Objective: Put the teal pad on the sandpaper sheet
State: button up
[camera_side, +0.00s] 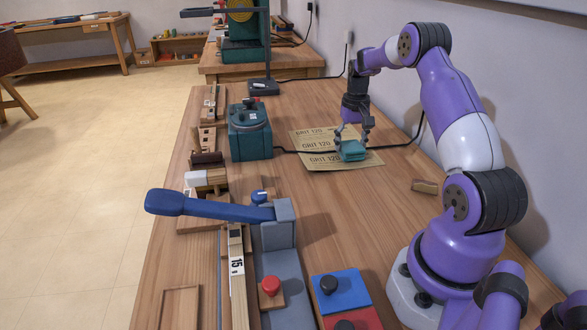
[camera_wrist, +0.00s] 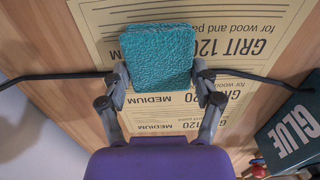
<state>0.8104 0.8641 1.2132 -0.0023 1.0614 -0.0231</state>
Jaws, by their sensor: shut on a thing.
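The teal pad (camera_side: 351,150) is a small rounded block over the sandpaper in the side view. In the wrist view the teal pad (camera_wrist: 158,57) shows a rough, textured face. My gripper (camera_side: 354,138) is shut on the pad, with one finger at each side; the wrist view shows the gripper (camera_wrist: 159,84) fingers at its edges. The tan sandpaper sheet (camera_side: 319,162), printed "GRIT 120", lies on the bench beneath. The sheet (camera_wrist: 240,25) also shows around the pad in the wrist view. I cannot tell whether the pad touches the sheet or hovers just above it.
A dark green glue pot (camera_side: 250,130) stands left of the sheet; it shows as a "GLUE" box (camera_wrist: 292,138) in the wrist view. A black cable (camera_side: 290,150) runs across the sheet. A small wooden block (camera_side: 425,187) lies to the right.

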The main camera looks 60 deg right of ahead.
aim_at(351, 144)
jog(key=shift+f, duration=0.15)
jog(key=o, duration=1)
jog(key=shift+c, duration=0.2)
notch_tip(351, 144, up, 12)
jog(key=w+a+r+n+t, duration=0.1)
jog(key=w+a+r+n, duration=0.1)
jog(key=a+r, duration=0.4)
jog(key=s+a+r+n+t+h, duration=0.1)
jog(key=a+r+n+t, duration=0.1)
jog(key=a, duration=0.9)
jog(key=s+a+f+n+t+y, duration=0.1)
jog(key=s+a+f+n, duration=0.3)
jog(key=s+a, duration=0.5)
jog(key=a+n+t, duration=0.1)
jog(key=a, duration=0.3)
jog(key=shift+s+a+t, duration=0.3)
jog(key=shift+s, duration=0.1)
